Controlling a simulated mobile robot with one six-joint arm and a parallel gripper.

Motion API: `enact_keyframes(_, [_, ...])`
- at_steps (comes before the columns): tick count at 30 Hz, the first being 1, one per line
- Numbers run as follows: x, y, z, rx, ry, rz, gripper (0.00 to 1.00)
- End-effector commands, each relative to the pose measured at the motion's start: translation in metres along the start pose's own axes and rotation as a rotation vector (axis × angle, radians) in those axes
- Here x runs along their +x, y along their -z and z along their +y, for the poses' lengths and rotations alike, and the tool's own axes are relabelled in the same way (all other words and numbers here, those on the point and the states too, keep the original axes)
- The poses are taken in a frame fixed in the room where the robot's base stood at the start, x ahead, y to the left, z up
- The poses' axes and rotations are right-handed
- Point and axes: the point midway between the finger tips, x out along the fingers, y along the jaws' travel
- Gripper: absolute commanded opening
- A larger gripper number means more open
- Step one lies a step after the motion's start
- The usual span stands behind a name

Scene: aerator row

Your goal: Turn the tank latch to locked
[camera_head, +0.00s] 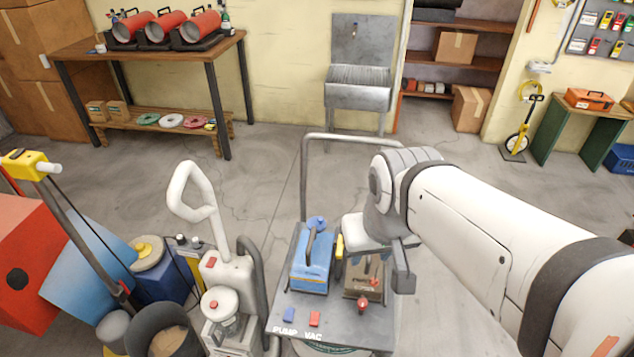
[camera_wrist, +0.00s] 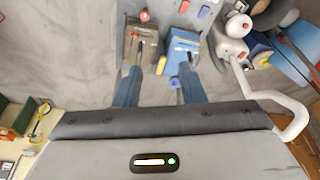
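A cart deck marked PUMP and VAC (camera_head: 335,328) stands in the lower middle. It carries a blue tank (camera_head: 312,275) with a dark bar handle and blue cap, and a brown tank (camera_head: 360,284). In the wrist view the brown tank (camera_wrist: 140,48) is left and the blue tank (camera_wrist: 182,44) right. A small red knob (camera_head: 361,305) sits before the brown tank; it also shows in the wrist view (camera_wrist: 144,16). I cannot tell which part is the latch or its setting. My gripper (camera_wrist: 160,72) is open and empty, its fingers apart behind the tanks; the head view partly hides it.
Blue (camera_head: 289,315) and red (camera_head: 314,319) switches lie on the deck front. A white upright machine (camera_head: 220,290) stands close left. A grey tubular handle (camera_head: 304,165) rises behind the cart. Open floor lies beyond, before the workbench (camera_head: 150,50) and sink (camera_head: 358,95).

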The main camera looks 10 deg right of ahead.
Motion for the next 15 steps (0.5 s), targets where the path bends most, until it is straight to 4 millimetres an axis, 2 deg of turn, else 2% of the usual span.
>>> enact_keyframes(9, [0.0, 0.0, 0.0, 0.0, 0.0, 0.0, 0.36])
enact_keyframes(15, [0.011, 0.009, 0.003, -0.062, 0.0, -0.017, 0.53])
